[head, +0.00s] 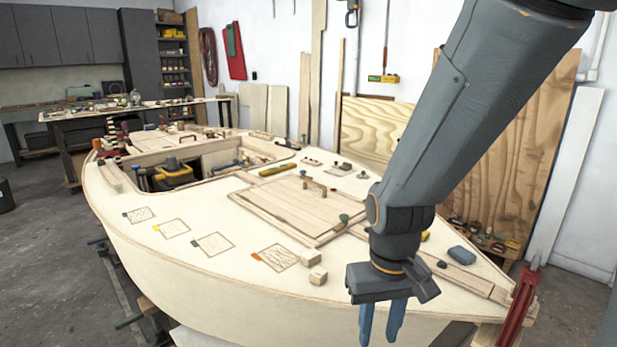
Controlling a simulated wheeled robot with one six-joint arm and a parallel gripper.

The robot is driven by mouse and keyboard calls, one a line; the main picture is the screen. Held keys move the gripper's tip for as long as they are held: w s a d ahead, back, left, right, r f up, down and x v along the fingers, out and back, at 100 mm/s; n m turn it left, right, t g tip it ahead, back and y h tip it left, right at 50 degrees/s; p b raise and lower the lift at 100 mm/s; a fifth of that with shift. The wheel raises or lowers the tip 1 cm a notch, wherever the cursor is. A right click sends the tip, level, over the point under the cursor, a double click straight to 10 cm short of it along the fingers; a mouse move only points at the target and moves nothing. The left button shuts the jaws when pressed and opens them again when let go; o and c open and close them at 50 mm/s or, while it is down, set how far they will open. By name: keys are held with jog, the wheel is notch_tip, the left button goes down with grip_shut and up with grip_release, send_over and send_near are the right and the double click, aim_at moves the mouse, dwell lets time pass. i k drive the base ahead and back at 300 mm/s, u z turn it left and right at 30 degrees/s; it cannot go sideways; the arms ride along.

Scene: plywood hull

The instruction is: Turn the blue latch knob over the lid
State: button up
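A pale wooden lid (285,208) with a brown handle (315,187) lies on the plywood deck. My gripper (380,324) points down at the near right side of the hull, right of and nearer than the lid. Its blue fingers are apart, with nothing seen between them.
A dark blue-grey lump (462,255) and a red clamp (520,305) are to the right. An open hatch (215,160) holds tools. The left foredeck carries several marked squares (212,244).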

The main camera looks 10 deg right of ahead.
aim_at(302, 172)
jog(key=k, duration=1)
jog(key=z, duration=1.7)
jog(key=i, duration=4.45)
jog(key=u, duration=3.2)
jog(key=i, duration=0.85)
jog(key=u, duration=0.05)
